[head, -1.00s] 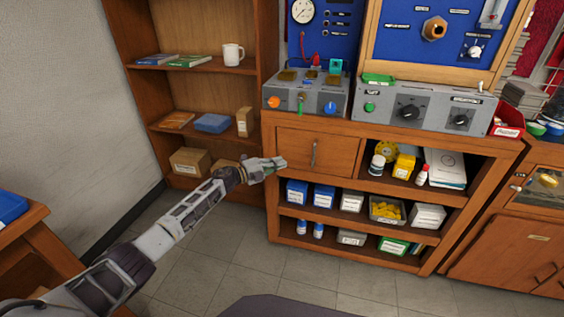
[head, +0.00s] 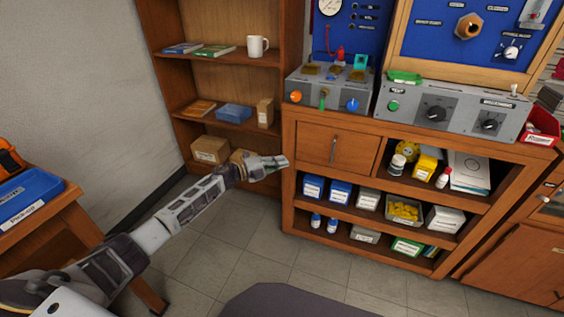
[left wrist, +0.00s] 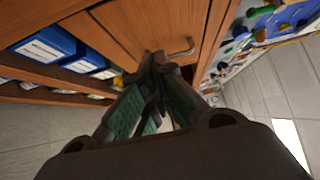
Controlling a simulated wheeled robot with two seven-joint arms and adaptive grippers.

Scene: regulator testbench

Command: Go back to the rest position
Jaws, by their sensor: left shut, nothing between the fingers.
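My left gripper (head: 276,162) reaches in from the left in the head view. It is shut with nothing between its fingers, and its tip is in front of the left side of the wooden bench (head: 290,200), near the closed drawer (head: 333,149). In the left wrist view the two green-padded fingers (left wrist: 157,90) come together, with the drawer handle (left wrist: 178,50) beyond them. I cannot tell the exact gap to the bench. My right gripper is not in view.
An open shelf (head: 218,62) with books, a mug and boxes stands behind my left arm. A side table with a blue tray (head: 30,192) is at the left. Grey control boxes (head: 330,92) sit on the bench. The tiled floor (head: 215,265) between is clear.

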